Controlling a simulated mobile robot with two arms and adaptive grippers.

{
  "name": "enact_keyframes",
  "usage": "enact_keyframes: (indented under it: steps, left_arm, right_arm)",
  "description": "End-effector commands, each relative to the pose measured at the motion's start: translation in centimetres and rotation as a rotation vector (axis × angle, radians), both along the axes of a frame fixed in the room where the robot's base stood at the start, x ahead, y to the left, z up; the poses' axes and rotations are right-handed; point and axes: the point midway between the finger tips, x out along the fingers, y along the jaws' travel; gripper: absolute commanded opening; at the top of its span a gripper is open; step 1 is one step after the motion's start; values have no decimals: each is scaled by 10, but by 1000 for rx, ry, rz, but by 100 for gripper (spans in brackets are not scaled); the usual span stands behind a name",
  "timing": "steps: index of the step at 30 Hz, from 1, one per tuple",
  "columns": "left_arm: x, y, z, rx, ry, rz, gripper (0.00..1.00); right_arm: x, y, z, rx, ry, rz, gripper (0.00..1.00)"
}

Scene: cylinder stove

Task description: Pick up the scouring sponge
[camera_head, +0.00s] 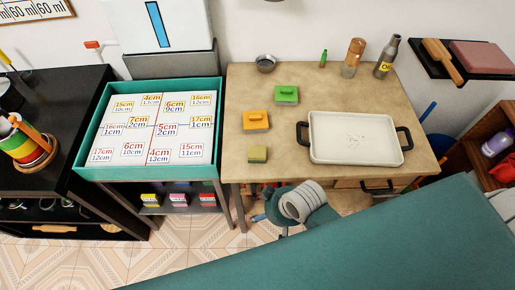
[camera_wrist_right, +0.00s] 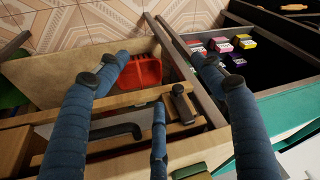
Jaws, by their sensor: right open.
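The scouring sponge (camera_head: 257,154), a small olive-green and yellowish block, lies near the front left of the beige tabletop (camera_head: 285,165) in the head view. My right arm shows below the table's front edge, and its gripper is mostly hidden there. In the right wrist view my right gripper (camera_wrist_right: 162,70) has its blue fingers spread, with nothing between them. My left gripper is in neither view.
An orange block (camera_head: 256,121) and a green block (camera_head: 286,95), both handled, lie behind the sponge. A white tray (camera_head: 355,157) with black handles is to the right. A teal-rimmed board (camera_head: 218,120) stands left. The wrist view shows a red item (camera_wrist_right: 143,72) under the fingers.

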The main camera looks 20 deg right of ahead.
Motion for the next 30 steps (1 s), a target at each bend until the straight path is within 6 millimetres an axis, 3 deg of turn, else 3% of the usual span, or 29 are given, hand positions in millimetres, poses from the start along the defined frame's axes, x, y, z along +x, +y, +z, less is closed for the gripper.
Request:
enact_keyframes:
  steps: [1, 3, 6, 12, 18, 23, 30]
  left_arm:
    - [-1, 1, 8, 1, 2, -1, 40]
    - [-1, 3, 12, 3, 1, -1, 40]
    - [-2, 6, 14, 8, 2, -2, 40]
    - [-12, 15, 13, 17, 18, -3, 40]
    - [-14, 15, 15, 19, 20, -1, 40]
    - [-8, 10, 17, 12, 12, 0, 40]
    - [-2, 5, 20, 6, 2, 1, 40]
  right_arm:
    - [11, 15, 33, 32, -21, 16, 67]
    - [20, 36, 67, 76, -35, 37, 67]
    - [31, 65, 95, 133, -34, 71, 67]
    - [51, 111, 116, 206, 1, 120, 67]
    - [70, 137, 133, 209, 92, 142, 67]
    - [94, 118, 143, 122, 201, 60, 67]
    - [141, 39, 170, -33, 311, -245, 67]
